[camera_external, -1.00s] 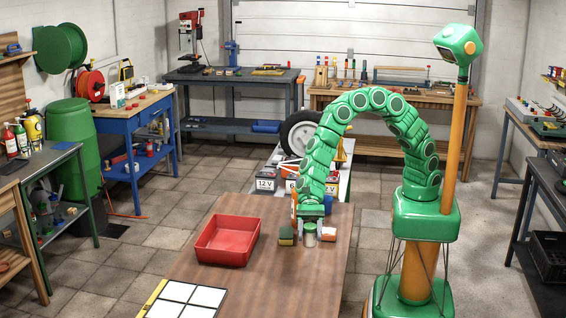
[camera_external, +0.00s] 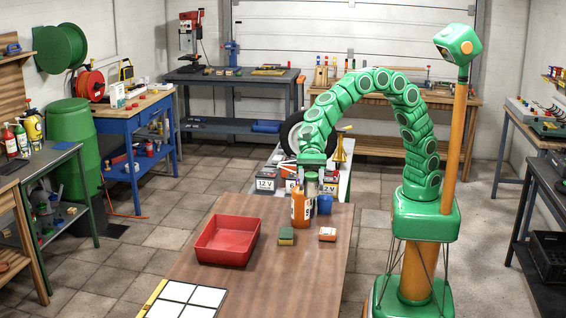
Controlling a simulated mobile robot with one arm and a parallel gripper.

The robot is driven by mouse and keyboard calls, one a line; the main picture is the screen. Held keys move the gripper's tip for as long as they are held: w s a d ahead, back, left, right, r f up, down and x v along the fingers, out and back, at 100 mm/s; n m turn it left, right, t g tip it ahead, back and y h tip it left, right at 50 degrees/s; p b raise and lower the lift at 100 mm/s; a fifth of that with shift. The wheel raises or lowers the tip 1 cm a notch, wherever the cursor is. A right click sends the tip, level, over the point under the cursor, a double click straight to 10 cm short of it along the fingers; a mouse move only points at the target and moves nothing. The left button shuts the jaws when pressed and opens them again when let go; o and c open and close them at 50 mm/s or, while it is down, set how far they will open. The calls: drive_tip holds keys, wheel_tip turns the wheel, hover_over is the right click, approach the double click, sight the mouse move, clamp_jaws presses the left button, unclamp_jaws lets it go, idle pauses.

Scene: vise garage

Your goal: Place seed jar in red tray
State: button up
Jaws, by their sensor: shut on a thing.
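My gripper (camera_external: 312,174) is shut on the seed jar (camera_external: 311,187), a small jar with a dark green upper part and a paler body. It holds the jar upright above the far part of the brown table, by the orange bottle. The fingers are too small to make out clearly. The red tray (camera_external: 227,262) is a rectangular open tray lying on the table to the left of and nearer than my gripper. Its visible inside is empty.
An orange bottle (camera_external: 298,211) and a blue cup (camera_external: 325,205) stand below my gripper. A green-and-yellow sponge (camera_external: 286,237) and a small orange-and-white box (camera_external: 327,235) lie nearer. A white-panelled board (camera_external: 183,301) lies at the front left. The table between the sponge and tray is clear.

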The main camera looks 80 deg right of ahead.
drive_tip(key=shift+w, duration=0.25)
drive_tip(key=w+d+f+m+t+h, duration=0.1)
drive_tip(key=w+d+m+t, duration=0.1)
drive_tip(key=w+m+t, duration=0.45)
drive_tip(key=w+d+m+t+h, duration=0.1)
drive_tip(key=w+d+m+t, duration=0.15)
drive_tip(key=w, duration=0.65)
drive_tip(key=shift+w+d+r+m+t+h, duration=0.5)
drive_tip(key=shift+w+d+m+t+h, duration=2.5)
drive_tip(key=shift+w+d+m+h, duration=2.25)
drive_tip(key=n+y, duration=0.2)
approach(201, 243)
wheel_tip(201, 243, up, 3)
drive_tip(key=w, duration=0.3)
drive_tip(key=shift+w+a+f, duration=0.1)
drive_tip(key=shift+w+f, duration=0.2)
drive_tip(key=shift+f, duration=0.15)
drive_tip(key=shift+w+a+f, duration=0.1)
drive_tip(key=shift+w+f, duration=0.1)
drive_tip(key=shift+f, duration=0.25)
drive_tip(key=shift+w+a+f, duration=0.1)
drive_tip(key=shift+w+f, duration=0.05)
drive_tip(key=shift+f, duration=1.5)
